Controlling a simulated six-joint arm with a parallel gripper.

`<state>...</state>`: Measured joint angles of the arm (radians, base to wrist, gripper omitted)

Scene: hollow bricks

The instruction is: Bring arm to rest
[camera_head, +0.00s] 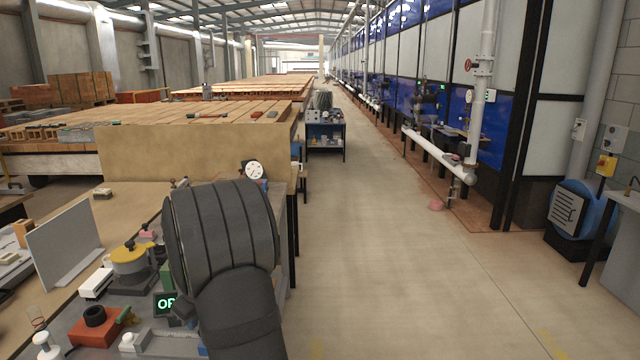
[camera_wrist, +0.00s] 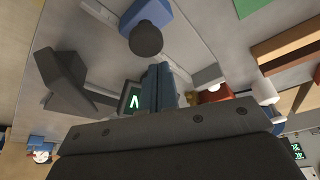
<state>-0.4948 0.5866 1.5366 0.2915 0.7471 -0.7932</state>
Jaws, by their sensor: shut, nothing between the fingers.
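My gripper (camera_wrist: 160,72) shows in the wrist view, with its two blue-grey fingers together and nothing between them. It is above a grey bench surface (camera_wrist: 85,25) with fittings on it. A blue block with a dark round knob (camera_wrist: 146,40) lies just beyond the fingertips. A small display with green characters (camera_wrist: 131,97) is left of the fingers. In the head view my dark ribbed arm stands over the bench, and I cannot make out the gripper there.
On the bench are a yellow-topped fixture (camera_head: 130,258), a red block with a dark ring (camera_head: 97,325), an upright grey plate (camera_head: 65,248) and a dial gauge (camera_head: 254,171). A tan panel (camera_head: 180,155) stands behind. The floor aisle (camera_head: 400,240) to the right is clear.

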